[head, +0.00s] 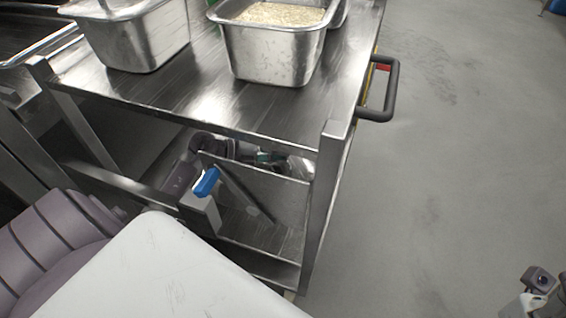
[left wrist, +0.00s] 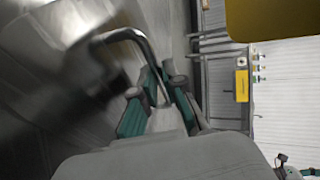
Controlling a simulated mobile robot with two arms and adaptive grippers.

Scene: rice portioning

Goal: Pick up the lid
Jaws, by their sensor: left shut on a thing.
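My left gripper (head: 272,157) is low under the cart's top, partly hidden behind metal parts. In the left wrist view the gripper (left wrist: 160,92) is shut on the bent metal handle of the lid (left wrist: 148,48). The blurred grey metal to the left of the handle seems to be the lid's plate, but its outline is unclear. In the head view I cannot clearly tell the lid from the cart's lower metal panels. A small part at the bottom right corner seems to belong to my right arm; its fingers do not show clearly.
A steel cart (head: 190,95) stands ahead, with a steel pan of rice (head: 270,55) and another steel pan (head: 143,35) on top. A dark handle (head: 391,92) sticks out at its right side. A blue-capped part (head: 206,182) stands near its lower shelf. Floor at right is clear.

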